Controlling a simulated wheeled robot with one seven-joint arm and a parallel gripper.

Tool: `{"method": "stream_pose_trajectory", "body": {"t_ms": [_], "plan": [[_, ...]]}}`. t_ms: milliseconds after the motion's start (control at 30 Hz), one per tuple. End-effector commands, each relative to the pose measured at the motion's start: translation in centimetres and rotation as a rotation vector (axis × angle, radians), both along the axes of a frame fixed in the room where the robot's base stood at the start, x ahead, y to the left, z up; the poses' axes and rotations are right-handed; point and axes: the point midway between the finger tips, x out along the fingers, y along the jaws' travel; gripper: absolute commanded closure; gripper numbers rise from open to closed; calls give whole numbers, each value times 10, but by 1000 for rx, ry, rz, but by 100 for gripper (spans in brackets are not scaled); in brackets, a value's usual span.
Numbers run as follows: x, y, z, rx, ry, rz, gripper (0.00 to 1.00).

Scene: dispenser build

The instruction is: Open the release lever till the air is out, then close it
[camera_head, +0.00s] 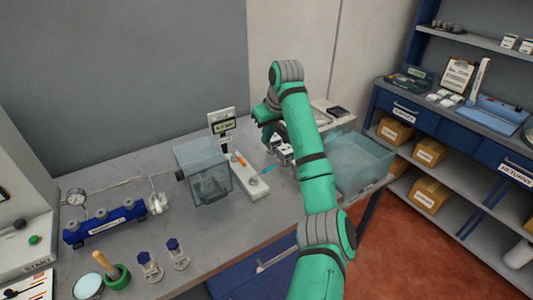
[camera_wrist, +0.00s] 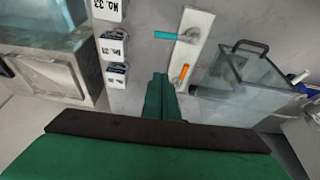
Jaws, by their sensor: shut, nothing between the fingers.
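A white plate (camera_head: 247,180) lies on the bench beside a clear box, and also shows in the wrist view (camera_wrist: 198,22). It carries an orange lever (camera_head: 241,158), which shows in the wrist view (camera_wrist: 183,73) at its near end. A teal lever (camera_head: 268,168) sticks out sideways farther along, seen also in the wrist view (camera_wrist: 169,36). I cannot tell from the frames which one is the release lever. My gripper (camera_wrist: 160,77) is shut and empty, above the bench close to the orange lever. In the head view it is partly hidden by my arm.
A clear box with a dark handle (camera_head: 203,168) stands left of the plate. A display sign (camera_head: 222,125) stands behind. Labelled boxes (camera_wrist: 116,76) and a large clear bin (camera_head: 362,160) are on the other side. A blue rack (camera_head: 104,224) with a gauge sits far left.

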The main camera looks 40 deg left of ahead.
Motion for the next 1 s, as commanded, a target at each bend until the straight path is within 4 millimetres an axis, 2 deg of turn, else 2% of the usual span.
{"method": "stream_pose_trajectory", "body": {"t_ms": [633,1000], "plan": [[11,32,-92,-1,1,0,100],[0,1,-99,1,1,0,100]]}}
